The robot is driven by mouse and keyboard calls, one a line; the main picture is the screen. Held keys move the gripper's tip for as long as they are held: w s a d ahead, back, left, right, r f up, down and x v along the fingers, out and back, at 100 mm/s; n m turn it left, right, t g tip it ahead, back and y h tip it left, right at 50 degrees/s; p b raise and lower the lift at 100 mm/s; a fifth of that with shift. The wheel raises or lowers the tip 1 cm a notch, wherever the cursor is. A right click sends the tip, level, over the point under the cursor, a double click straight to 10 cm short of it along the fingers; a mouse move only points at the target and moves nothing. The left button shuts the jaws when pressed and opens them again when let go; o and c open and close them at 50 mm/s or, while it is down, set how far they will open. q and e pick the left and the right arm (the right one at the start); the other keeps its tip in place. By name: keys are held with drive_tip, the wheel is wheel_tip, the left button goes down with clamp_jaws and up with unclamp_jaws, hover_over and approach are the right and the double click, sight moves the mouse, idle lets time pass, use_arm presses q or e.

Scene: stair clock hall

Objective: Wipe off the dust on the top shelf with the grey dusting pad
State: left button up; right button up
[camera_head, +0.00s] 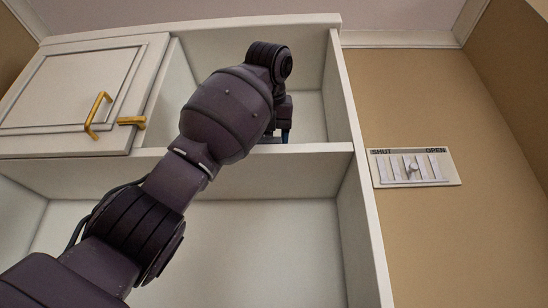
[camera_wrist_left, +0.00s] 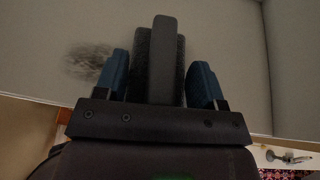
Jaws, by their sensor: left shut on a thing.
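The top shelf (camera_head: 322,148) is the white board inside the open upper compartment of the cabinet. My left gripper (camera_head: 286,135) is inside this compartment, low down by the board, mostly hidden behind my own arm. In the left wrist view, the blue fingers of my left gripper (camera_wrist_left: 160,82) are shut on the grey dusting pad (camera_wrist_left: 160,50), which stands up between them. A dark smudge of dust (camera_wrist_left: 88,60) lies on the pale shelf surface (camera_wrist_left: 235,45), left of the pad. I cannot tell whether the pad touches the shelf. My right gripper is not in view.
A white cabinet door (camera_head: 60,95) with a brass handle (camera_head: 96,113) is at the left of the compartment. The side panel (camera_head: 347,120) bounds it on the right. A wall plate marked SHUT and OPEN (camera_head: 414,167) is further right. The lower compartment (camera_head: 250,250) looks empty.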

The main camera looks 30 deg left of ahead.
use_arm(q)
drive_tip(key=shift+s+a+b, duration=0.2)
drive_tip(key=shift+s+a, duration=0.25)
drive_tip(key=shift+a, duration=0.3)
drive_tip(key=shift+s+a+b, duration=0.2)
drive_tip(key=shift+s+a, duration=0.2)
drive_tip(key=shift+a, duration=0.3)
drive_tip(key=shift+a, duration=0.1)
